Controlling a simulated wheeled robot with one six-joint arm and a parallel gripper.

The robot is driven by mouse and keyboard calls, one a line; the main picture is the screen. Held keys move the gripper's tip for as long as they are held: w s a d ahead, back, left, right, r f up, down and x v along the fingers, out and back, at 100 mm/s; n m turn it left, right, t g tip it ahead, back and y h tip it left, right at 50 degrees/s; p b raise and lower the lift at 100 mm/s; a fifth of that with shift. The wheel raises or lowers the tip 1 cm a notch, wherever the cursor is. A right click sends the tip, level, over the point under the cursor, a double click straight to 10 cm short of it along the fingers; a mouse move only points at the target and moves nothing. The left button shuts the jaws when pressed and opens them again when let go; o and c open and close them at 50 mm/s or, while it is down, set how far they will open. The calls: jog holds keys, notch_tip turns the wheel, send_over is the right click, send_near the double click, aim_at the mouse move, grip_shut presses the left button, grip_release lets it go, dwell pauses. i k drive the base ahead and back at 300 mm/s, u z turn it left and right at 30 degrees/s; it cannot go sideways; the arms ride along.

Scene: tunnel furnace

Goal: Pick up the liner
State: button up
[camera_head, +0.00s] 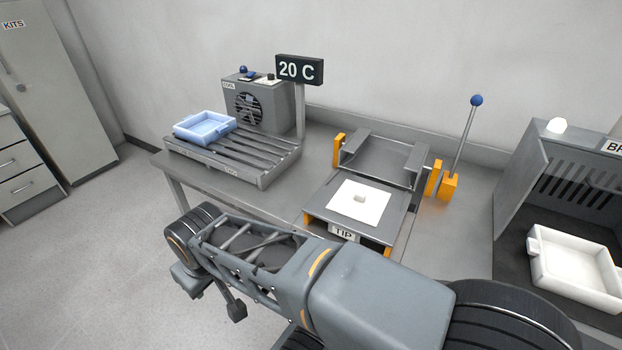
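A flat white square sheet (347,207), which looks like the liner, lies on the grey plate marked TIP (318,203) in the middle of the bench. A small pale block or tab (360,198) sits at its middle. My arm crosses the foreground, well short of the sheet and apart from it. Nothing covers the sheet in this view.
A blue tray (205,127) rests on a slatted rack (240,152) by a fan box (262,103) and a 20 C sign (299,70). A blue-knobbed lever (466,140) stands right of the plate. At right, a white tray (575,265) lies in an open slotted enclosure (575,190).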

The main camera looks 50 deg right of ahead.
aim_at(360, 202)
jog(key=i, duration=1.6)
jog(key=z, duration=3.6)
